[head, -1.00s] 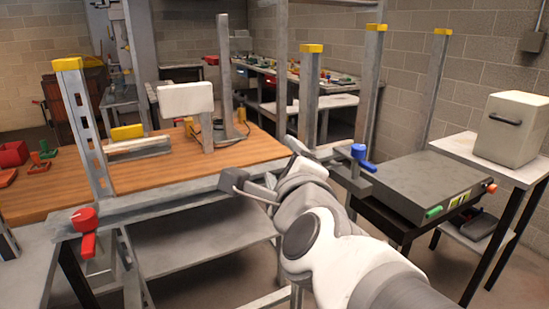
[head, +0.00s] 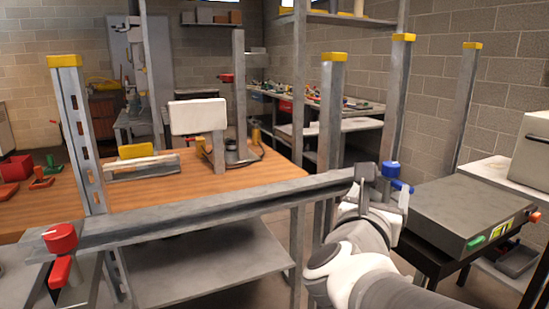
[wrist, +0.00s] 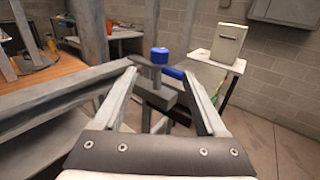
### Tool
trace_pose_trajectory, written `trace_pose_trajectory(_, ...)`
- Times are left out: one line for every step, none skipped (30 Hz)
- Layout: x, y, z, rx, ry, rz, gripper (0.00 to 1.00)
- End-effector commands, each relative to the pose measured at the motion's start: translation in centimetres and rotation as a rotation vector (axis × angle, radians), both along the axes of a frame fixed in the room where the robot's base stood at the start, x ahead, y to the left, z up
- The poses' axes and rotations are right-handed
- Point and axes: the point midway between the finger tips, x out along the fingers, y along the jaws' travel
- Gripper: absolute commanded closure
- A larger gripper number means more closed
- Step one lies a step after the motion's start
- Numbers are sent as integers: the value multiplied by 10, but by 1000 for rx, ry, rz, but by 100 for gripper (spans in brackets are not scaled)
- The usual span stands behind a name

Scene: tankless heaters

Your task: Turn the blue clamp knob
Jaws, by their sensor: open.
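The blue clamp knob (head: 391,170) is at the right end of the grey metal rail (head: 200,213), with a blue lever (head: 402,187) just below it. In the wrist view the blue knob (wrist: 159,55) and the blue lever (wrist: 173,72) show ahead, beyond and between my fingertips. My gripper (wrist: 165,75) is open and empty, its two fingers spread to either side. In the head view my gripper (head: 385,190) is beside the knob, partly overlapping it in the picture. I cannot tell whether a finger touches the clamp.
A red clamp knob (head: 60,238) with a red lever sits at the rail's left end. Upright posts with yellow caps (head: 403,38) stand along the bench. A dark flat machine (head: 460,212) is at right. The wooden tabletop (head: 130,205) lies behind the rail.

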Motion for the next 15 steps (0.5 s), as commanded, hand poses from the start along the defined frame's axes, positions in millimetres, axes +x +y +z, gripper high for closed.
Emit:
trace_pose_trajectory(9, -7, -3, 1, 3, -3, 26)
trace_pose_trajectory(15, -10, -3, 1, 3, -2, 26)
trace_pose_trajectory(22, -15, -3, 0, 2, -3, 26)
trace_pose_trajectory(27, -19, -4, 0, 4, -3, 26)
trace_pose_trajectory(32, -22, -3, -1, 3, -2, 26)
trace_pose_trajectory(39, -27, -3, 0, 2, -2, 26)
trace_pose_trajectory(44, -30, -3, 0, 2, -2, 26)
trace_pose_trajectory(49, -34, -3, -1, 3, -2, 26)
trace_pose_trajectory(55, -38, -3, 0, 2, -2, 26)
trace_pose_trajectory(60, -41, -2, -1, 2, -1, 26)
trace_pose_trajectory(64, -44, -2, -1, 2, -2, 26)
trace_pose_trajectory(70, -48, -2, -2, 3, -1, 26)
trace_pose_trajectory(74, -51, -2, -1, 3, -1, 26)
trace_pose_trajectory(78, -53, -2, 0, 1, -1, 26)
trace_pose_trajectory(82, -56, -2, -1, 2, 0, 26)
